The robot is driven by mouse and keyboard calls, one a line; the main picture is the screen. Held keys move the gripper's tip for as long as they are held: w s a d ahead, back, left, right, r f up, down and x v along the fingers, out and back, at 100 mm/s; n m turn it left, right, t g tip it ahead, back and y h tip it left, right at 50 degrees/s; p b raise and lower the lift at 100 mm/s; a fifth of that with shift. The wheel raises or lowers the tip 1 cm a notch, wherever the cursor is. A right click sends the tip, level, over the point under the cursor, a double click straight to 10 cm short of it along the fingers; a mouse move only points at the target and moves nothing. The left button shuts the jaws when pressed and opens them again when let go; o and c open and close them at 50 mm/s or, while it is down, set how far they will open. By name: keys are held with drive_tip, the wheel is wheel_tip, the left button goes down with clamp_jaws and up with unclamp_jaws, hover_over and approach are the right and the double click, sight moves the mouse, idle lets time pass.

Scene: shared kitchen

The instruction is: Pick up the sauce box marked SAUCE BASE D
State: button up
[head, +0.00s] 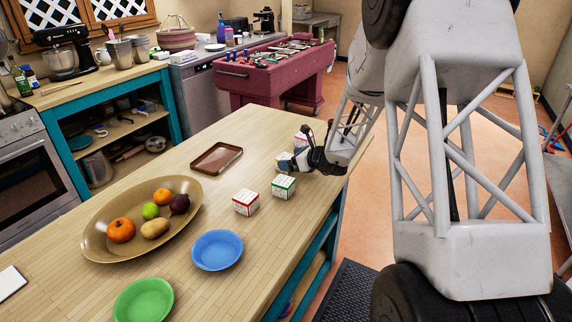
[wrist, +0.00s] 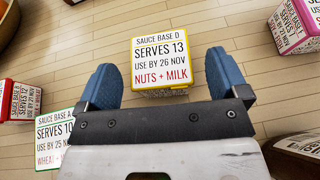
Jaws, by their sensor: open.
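The SAUCE BASE D box (wrist: 160,58), a white carton with yellow edges, stands on the wooden counter in the wrist view. Its label reads SERVES 13, USE BY 26 NOV, NUTS + MILK. My gripper (wrist: 162,74) is open, with one blue finger on each side of the box and visible gaps between. The fingers are not closed on it. In the head view my gripper (head: 311,157) is low over the counter's right side, among the boxes.
A green-edged SAUCE BASE A box (wrist: 54,135) and a red-edged box (wrist: 22,101) stand at left. A pink-edged box (wrist: 298,25) is at upper right, a dark brown item (wrist: 298,152) at lower right. A brown tray (head: 217,158), fruit bowl (head: 98,240) and blue bowl (head: 217,250) share the counter.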

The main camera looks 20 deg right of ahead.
idle(0.3)
drive_tip(key=c, duration=1.1)
drive_tip(key=shift+r, duration=0.15)
drive_tip(key=shift+r, duration=4.9)
